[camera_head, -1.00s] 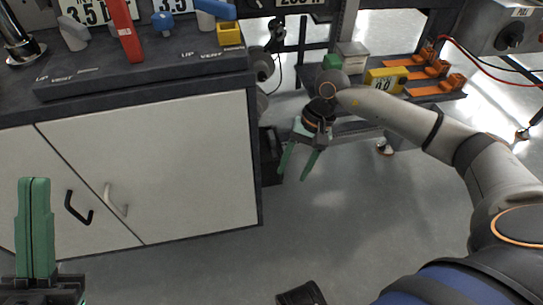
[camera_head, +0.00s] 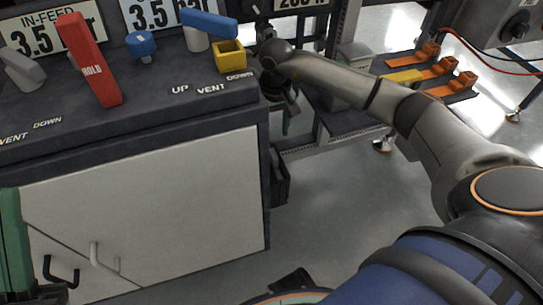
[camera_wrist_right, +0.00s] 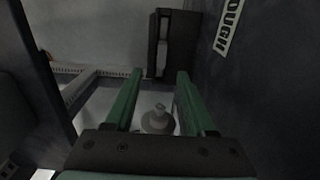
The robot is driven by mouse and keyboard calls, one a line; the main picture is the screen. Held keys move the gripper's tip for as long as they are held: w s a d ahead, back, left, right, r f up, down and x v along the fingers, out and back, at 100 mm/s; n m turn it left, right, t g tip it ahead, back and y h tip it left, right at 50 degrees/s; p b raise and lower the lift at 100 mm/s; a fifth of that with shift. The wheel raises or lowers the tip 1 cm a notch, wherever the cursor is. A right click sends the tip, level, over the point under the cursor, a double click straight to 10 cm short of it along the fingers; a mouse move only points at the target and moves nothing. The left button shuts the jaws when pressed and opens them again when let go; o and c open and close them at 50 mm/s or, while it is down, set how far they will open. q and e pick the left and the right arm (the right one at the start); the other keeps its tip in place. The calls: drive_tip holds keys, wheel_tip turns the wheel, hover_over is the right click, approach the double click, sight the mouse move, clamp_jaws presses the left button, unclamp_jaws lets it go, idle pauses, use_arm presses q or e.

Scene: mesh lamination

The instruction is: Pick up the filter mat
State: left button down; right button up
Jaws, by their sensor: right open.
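No filter mat can be made out with certainty in either view. My right gripper (camera_head: 286,122) is beside the cabinet's right end, partly hidden behind its own wrist. In the right wrist view its two green fingers (camera_wrist_right: 160,75) are spread apart with nothing held between them. A dark narrow box (camera_wrist_right: 171,45) with a grey interior lies beyond the fingertips, apart from them; I cannot tell what it holds. My left gripper (camera_head: 14,245) shows only in part at the left edge, its green finger upright and cut off by the frame.
The cabinet (camera_head: 150,200) with its dark control top fills the left. A dark box (camera_head: 281,178) hangs at its right end. A dark panel with a partly visible label (camera_wrist_right: 228,25) stands right in the wrist view. A perforated metal rail (camera_wrist_right: 78,86) runs at left. Floor (camera_head: 350,210) is open.

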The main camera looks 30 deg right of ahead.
sight(274, 154)
wheel_tip(274, 154, down, 4)
drive_tip(key=shift+r+b, duration=0.1)
drive_tip(key=shift+b, duration=0.35)
wheel_tip(274, 154, down, 5)
drive_tip(key=shift+a+f+b, duration=0.1)
drive_tip(key=shift+a+b, duration=0.05)
drive_tip(key=shift+b, duration=1)
clamp_jaws()
